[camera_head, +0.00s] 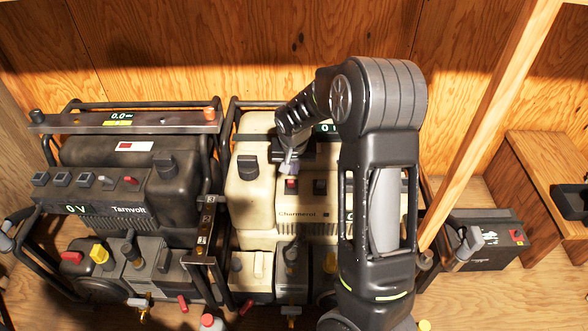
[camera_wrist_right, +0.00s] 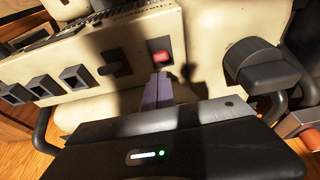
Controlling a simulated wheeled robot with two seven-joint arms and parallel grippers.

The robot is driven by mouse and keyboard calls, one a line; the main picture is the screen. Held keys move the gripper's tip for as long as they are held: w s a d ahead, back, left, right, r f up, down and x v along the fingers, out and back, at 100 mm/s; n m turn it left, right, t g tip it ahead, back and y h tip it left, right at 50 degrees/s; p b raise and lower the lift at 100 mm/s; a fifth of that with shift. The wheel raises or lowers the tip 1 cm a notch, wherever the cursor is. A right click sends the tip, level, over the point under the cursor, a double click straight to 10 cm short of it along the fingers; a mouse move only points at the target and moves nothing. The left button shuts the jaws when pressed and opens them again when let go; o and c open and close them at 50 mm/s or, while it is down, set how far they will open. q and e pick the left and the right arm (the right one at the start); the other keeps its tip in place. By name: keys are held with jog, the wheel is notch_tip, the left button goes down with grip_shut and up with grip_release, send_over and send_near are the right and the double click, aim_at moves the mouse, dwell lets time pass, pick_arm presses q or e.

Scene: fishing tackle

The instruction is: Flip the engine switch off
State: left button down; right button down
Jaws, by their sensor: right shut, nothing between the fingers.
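The cream generator (camera_head: 262,215) stands in the middle of the head view, partly hidden behind my right arm. On its panel is a red rocker switch (camera_head: 291,186), which also shows in the right wrist view (camera_wrist_right: 161,57) in a dark square frame. I cannot read its on or off position. My right gripper (camera_head: 288,170) is shut and empty, with its fingertips (camera_wrist_right: 160,76) just beside the red switch; I cannot tell if they touch it. A dark generator marked Tarnvolt (camera_head: 180,205) stands to the left, with its own red switch (camera_head: 131,180). My left gripper is not in view.
Dark square sockets and a knob (camera_wrist_right: 108,69) sit on the panel near the switch. A big black cap (camera_wrist_right: 262,65) rises close to my right gripper. Tube frames surround both generators. A black battery (camera_head: 490,245) and a wooden post (camera_head: 495,120) stand at the right.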

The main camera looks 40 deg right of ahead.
jog(key=shift+w+d+f, duration=0.1)
jog(key=shift+w, duration=0.05)
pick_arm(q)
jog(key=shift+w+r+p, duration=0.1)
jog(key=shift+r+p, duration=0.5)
pick_arm(e)
jog(key=shift+r, duration=0.85)
